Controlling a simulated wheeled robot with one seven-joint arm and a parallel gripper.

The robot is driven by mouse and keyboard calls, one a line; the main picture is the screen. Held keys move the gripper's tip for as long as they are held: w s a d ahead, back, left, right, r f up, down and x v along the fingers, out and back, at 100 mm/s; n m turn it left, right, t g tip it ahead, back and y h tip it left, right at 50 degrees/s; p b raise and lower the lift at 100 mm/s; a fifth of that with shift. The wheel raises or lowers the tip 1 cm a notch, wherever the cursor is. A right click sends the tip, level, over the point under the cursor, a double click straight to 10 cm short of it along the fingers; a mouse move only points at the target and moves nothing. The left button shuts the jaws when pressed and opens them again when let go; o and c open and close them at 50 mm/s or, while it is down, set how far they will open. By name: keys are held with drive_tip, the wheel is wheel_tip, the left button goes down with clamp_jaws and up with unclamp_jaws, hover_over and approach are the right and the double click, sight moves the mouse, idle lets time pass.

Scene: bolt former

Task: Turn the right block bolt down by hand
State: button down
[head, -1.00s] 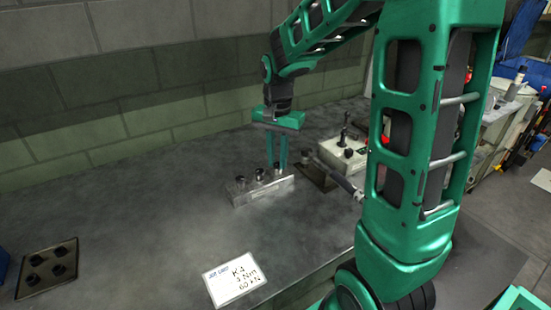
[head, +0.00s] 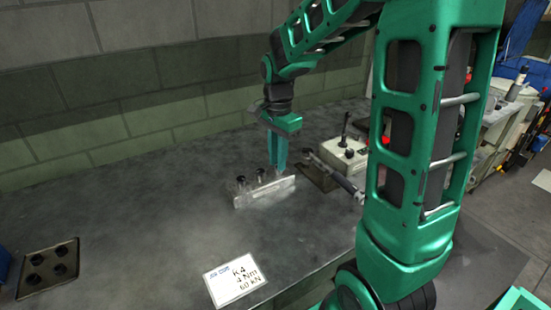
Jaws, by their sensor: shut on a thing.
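The metal block (head: 262,194) stands on the dark bench, with black-headed bolts along its top. The left bolt (head: 241,181) and the middle bolt (head: 260,173) show upright in it. My gripper (head: 277,166) points down over the block's right end, its green fingers shut on the right bolt. The fingers hide that bolt, so I cannot tell how deep it sits. The gripper is turned so that its fingers overlap in this view.
A dark tray with several round holes (head: 47,268) lies at the far left. A white card (head: 233,280) reading K4 lies near the front edge. A torque wrench (head: 338,178) and a pale control box with a lever (head: 344,152) are right of the block. The bench's left middle is clear.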

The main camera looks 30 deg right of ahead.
sight(276, 164)
drive_tip(key=shift+w+a+r, duration=0.15)
drive_tip(key=shift+w, duration=0.1)
drive_tip(key=c, duration=1.6)
unclamp_jaws()
drive_tip(key=shift+s, duration=0.1)
wheel_tip(276, 164, up, 11)
drive_tip(key=shift+f, duration=0.2)
